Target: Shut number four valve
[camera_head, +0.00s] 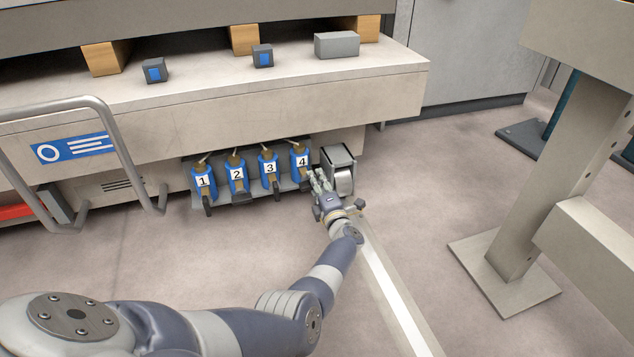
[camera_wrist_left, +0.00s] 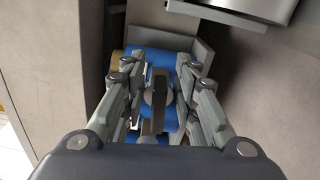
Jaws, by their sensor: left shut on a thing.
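Several blue valves stand in a row under the machine's bench, labelled 1 to 4. Number four valve (camera_head: 300,160) is at the right end of the row. My left gripper (camera_head: 316,183) is at its lower right side, and its fingers hide the handle in the head view. In the left wrist view, the fingers of my left gripper (camera_wrist_left: 158,92) are on both sides of a dark handle (camera_wrist_left: 156,98), shut on it, with the blue valve body (camera_wrist_left: 150,58) behind. How far the handle is turned is hard to tell. My right gripper is not in view.
Valve one (camera_head: 203,181), valve two (camera_head: 237,175) and valve three (camera_head: 269,168) stand to the left. A grey box-shaped pedal (camera_head: 339,170) is close on the right of the gripper. A bent metal rail (camera_head: 110,130) is at the left.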

